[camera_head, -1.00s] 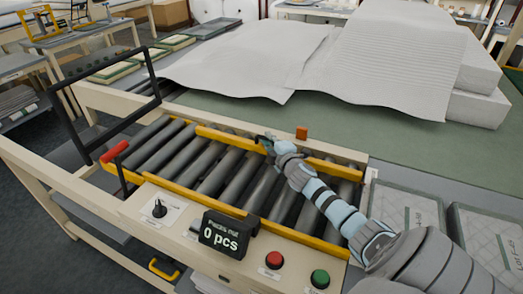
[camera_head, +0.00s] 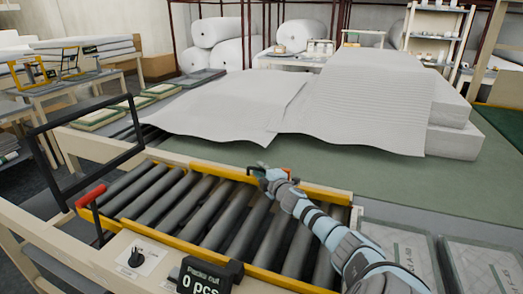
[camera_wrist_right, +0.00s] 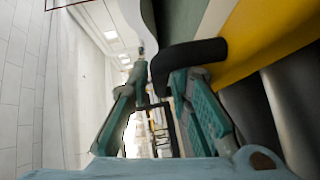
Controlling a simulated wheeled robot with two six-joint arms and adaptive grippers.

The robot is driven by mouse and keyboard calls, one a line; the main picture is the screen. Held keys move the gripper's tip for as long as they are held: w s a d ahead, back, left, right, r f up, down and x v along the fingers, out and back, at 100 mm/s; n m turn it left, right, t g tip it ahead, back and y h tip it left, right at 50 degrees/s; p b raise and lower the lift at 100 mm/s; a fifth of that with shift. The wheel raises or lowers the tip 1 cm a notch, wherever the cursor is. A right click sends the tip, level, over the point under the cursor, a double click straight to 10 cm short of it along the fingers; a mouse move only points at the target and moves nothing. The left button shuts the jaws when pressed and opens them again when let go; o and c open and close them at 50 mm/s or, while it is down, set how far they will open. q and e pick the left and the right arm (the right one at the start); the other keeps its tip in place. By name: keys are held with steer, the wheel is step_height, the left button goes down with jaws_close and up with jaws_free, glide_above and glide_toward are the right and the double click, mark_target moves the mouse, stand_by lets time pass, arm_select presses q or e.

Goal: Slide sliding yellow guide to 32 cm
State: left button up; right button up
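The yellow guide (camera_head: 315,190) runs along the far side of the roller conveyor (camera_head: 205,210). My right gripper (camera_head: 262,173) is at this guide, near its middle. In the right wrist view the yellow guide (camera_wrist_right: 255,35) is at upper right, with a bent black handle (camera_wrist_right: 195,55) reaching left from it. The right gripper's teal fingers (camera_wrist_right: 158,90) stand apart, and the handle crosses in front of the right finger. A gap shows between the handle and the left finger. The scale reading cannot be read. My left gripper is not in view.
A black frame (camera_head: 85,130) and a red-handled lever (camera_head: 91,196) stand at the conveyor's left end. A counter display (camera_head: 208,278) sits in front. White wadding sheets (camera_head: 370,100) lie on the green table behind. Packed trays (camera_head: 400,245) are at right.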

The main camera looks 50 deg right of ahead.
steer(key=shift+s+a, duration=0.2)
steer(key=shift+s, duration=0.05)
steer(key=v, duration=1.1)
steer(key=shift+s+a, duration=0.1)
steer(key=shift+s, duration=0.15)
steer(key=shift+w, duration=0.1)
